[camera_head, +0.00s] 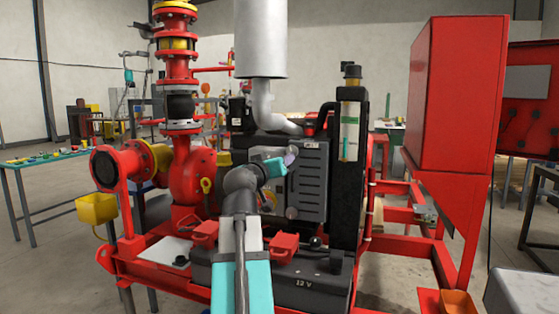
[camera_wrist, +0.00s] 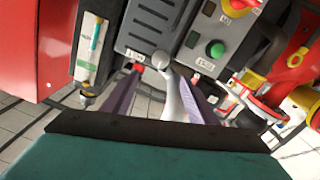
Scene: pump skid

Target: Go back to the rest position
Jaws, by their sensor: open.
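My arm reaches up in the middle of the head view, and my gripper (camera_head: 290,160) is in front of the grey engine cover (camera_head: 312,180). In the wrist view my gripper (camera_wrist: 160,85) has its two fingers apart with nothing clearly held between them. A pale curved pipe-like shape (camera_wrist: 176,100) and a round grey end (camera_wrist: 160,58) show beyond the gap. I cannot tell how far the fingertips are from the cover. My arm hides part of the engine front.
A green button (camera_wrist: 217,48) sits on a panel in the wrist view. The silver exhaust (camera_head: 261,40) rises above the engine. A red cabinet (camera_head: 455,95) stands right, red pump piping (camera_head: 193,180) left. A 12 V battery (camera_head: 305,285) sits low by my arm.

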